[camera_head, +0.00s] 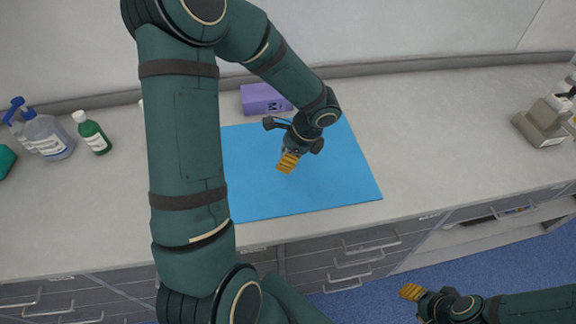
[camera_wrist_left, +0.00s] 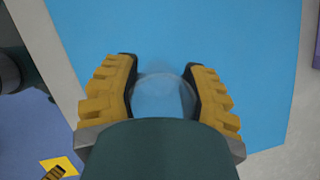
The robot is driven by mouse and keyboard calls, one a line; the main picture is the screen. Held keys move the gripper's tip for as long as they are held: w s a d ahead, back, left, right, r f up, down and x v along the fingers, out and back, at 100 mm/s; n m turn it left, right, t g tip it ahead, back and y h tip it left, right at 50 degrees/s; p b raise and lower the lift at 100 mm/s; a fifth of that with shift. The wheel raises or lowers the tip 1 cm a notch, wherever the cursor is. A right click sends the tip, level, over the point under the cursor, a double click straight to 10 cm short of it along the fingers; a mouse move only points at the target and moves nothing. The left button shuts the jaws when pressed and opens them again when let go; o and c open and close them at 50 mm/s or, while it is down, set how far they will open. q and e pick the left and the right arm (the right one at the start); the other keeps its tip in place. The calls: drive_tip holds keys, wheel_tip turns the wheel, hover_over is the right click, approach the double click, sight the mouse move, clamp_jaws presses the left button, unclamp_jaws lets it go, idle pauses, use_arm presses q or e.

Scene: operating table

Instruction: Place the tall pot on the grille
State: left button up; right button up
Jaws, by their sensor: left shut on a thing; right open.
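My left gripper (camera_head: 288,161) is over the blue mat (camera_head: 340,180) on the counter. In the left wrist view its two yellow fingers (camera_wrist_left: 160,88) stand on either side of a clear, see-through round vessel (camera_wrist_left: 160,97), and they are shut on it. It seems to be the tall pot; its lower part is hidden and its height cannot be told. In the head view the vessel cannot be made out. My right gripper (camera_head: 411,292) is open and empty, low at the bottom right, in front of the drawers. I see no grille that I can make out.
A purple box (camera_head: 263,98) stands at the mat's back edge. A green bottle (camera_head: 93,134) and clear pump bottles (camera_head: 47,136) stand at the left. A beige microscope-like device (camera_head: 543,122) stands at the far right. The counter right of the mat is clear.

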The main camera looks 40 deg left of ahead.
sight(287, 176)
use_arm(q)
drive_tip(key=shift+f+b, duration=0.35)
drive_tip(key=shift+f, duration=1.95)
drive_tip(key=shift+f, duration=0.1)
drive_tip(key=shift+f, duration=0.15)
drive_tip(key=o, duration=1.1)
